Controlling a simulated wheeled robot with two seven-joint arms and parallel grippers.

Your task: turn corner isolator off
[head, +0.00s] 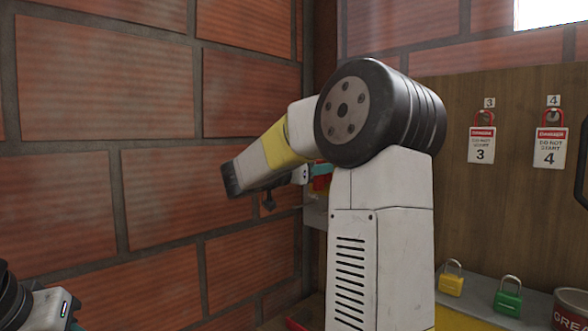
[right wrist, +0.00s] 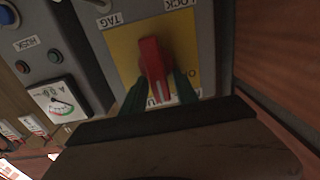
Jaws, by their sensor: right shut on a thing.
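The corner isolator's red rotary handle (right wrist: 151,58) stands out from a yellow plate (right wrist: 122,50) on a grey box in the right wrist view. My right gripper (right wrist: 160,88) is shut on the handle, with one dark green finger on each side of it. A white mark shows on the handle's near end. The lettering on the plate is partly covered by the fingers, so the switch position cannot be read for certain. In the head view my right arm hides most of the isolator. Only part of my left arm shows at the lower left, without its gripper.
A dial gauge (right wrist: 60,103) and a grey box with buttons sit left of the isolator. A brick wall (head: 100,120) closes the left side. Danger tags (head: 481,145) hang on a wooden board; yellow (head: 451,284) and green (head: 507,302) padlocks and a red tin (head: 571,309) stand below.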

